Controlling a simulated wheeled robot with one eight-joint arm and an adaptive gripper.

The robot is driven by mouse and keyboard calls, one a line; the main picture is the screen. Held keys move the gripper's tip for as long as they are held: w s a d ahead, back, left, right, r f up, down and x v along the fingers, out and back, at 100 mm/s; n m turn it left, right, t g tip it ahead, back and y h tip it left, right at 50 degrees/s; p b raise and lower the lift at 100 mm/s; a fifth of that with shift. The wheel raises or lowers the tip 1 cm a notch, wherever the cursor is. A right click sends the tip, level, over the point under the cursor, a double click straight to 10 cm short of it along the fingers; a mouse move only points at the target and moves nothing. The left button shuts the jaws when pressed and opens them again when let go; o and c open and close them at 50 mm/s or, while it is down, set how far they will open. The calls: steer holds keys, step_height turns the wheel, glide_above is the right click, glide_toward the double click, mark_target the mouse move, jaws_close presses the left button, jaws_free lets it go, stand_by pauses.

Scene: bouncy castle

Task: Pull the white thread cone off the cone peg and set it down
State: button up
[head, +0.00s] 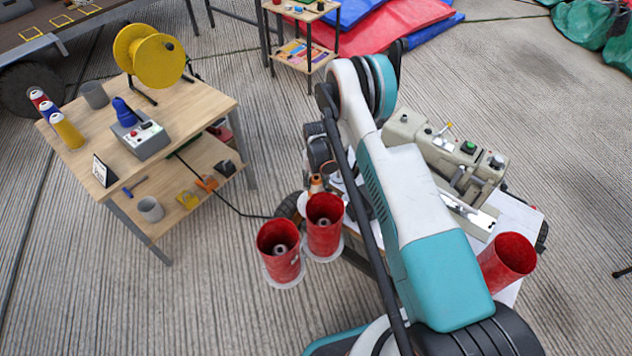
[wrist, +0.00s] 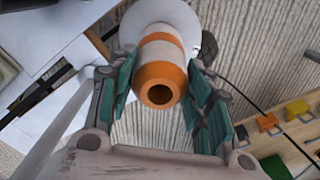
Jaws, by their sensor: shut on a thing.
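The white thread cone (wrist: 160,52), with orange bands and a hollow orange tip, is between the green-padded fingers of my gripper (wrist: 160,105) in the wrist view. The jaws are shut on it, and its open tip faces the camera. A pale round disc (wrist: 207,42) shows behind the cone; the peg itself is hidden, so I cannot tell whether the cone is still around it. In the head view a small orange and white part of the cone (head: 316,184) shows beside the red cylinders, and my arm hides most of the gripper.
Two red cylinders (head: 280,252) (head: 324,225) stand on pale discs beside the machine table; a third (head: 507,262) is at its right. A beige sewing machine (head: 440,150) stands behind my arm. A wooden table (head: 185,105) at left holds a yellow reel (head: 150,57). A black cable crosses the floor.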

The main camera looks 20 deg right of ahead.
mark_target(316, 175)
steer(key=shift+r+p, duration=0.45)
steer(key=shift+r, duration=1.2)
steer(key=shift+r+p, duration=0.35)
steer(key=shift+r, duration=1.1)
steer(key=shift+r+p, duration=0.75)
steer(key=shift+r, duration=1.1)
